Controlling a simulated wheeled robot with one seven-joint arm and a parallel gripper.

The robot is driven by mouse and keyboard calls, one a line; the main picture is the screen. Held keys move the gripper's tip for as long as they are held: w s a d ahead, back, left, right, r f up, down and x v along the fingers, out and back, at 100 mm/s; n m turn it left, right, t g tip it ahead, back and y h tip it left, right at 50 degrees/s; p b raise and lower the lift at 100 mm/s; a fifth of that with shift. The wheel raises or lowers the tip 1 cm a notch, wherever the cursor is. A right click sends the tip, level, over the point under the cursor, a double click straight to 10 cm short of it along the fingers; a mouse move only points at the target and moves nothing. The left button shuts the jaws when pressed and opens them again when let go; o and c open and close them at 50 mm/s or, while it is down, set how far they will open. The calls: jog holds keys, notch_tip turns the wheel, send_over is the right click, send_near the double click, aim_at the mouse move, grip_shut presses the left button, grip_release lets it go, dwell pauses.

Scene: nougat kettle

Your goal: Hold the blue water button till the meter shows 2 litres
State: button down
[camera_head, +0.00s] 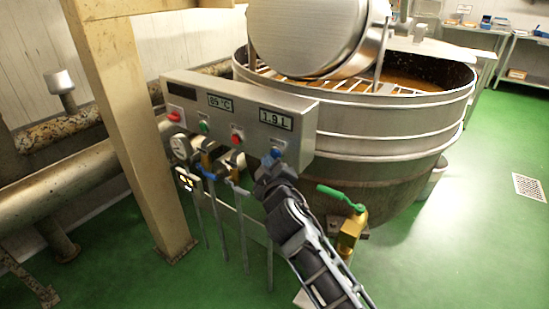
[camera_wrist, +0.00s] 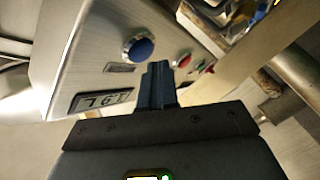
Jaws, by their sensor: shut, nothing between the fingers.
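The blue water button (camera_head: 276,153) is on the front of a steel control box (camera_head: 190,90), below the right-hand meter (camera_head: 276,119), which reads 1.9 L. My gripper (camera_head: 272,168) is just below the button in the head view. In the wrist view the shut, empty fingers (camera_wrist: 157,68) are beside the blue button (camera_wrist: 138,48), whose round face shows nearly whole. I cannot tell whether the fingertips touch it or whether it is pressed in. The meter also shows upside down in the wrist view (camera_wrist: 103,101).
A red button (camera_head: 237,139), a green button (camera_head: 204,127) and an 85 °C display (camera_head: 220,103) share the panel. A large kettle (camera_head: 400,130) stands behind. Pipes and a gauge (camera_head: 181,147) are below. A green-handled valve (camera_head: 349,226) is right of my arm. A beige post (camera_head: 125,120) stands left.

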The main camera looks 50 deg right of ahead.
jog(key=shift+a, duration=0.15)
jog(key=shift+s+a+b, duration=0.1)
jog(key=shift+a+b, duration=1.1)
jog(key=shift+a, duration=1.3)
jog(key=shift+f, duration=0.1)
jog(key=s+a+f+t+y, duration=0.1)
jog(key=s+a+f+y, duration=0.3)
jog(key=s+a, duration=0.4)
jog(key=s+a+f+t+y, duration=0.1)
jog(key=s+a+f+y, duration=0.2)
jog(key=s+a+f, duration=0.35)
jog(key=s+a+r+y, duration=0.1)
jog(key=s+a+r, duration=0.1)
jog(key=s, duration=0.5)
jog(key=s+a+r+m+y, duration=0.1)
jog(key=s+a+r+y, duration=0.1)
jog(key=s+r, duration=0.3)
jog(key=s+a+r+y, duration=0.1)
jog(key=s+a+r, duration=0.1)
jog(key=s, duration=0.7)
jog(key=shift+s+r+y, duration=0.3)
jog(key=shift+s+r, duration=0.1)
jog(key=shift+r, duration=0.25)
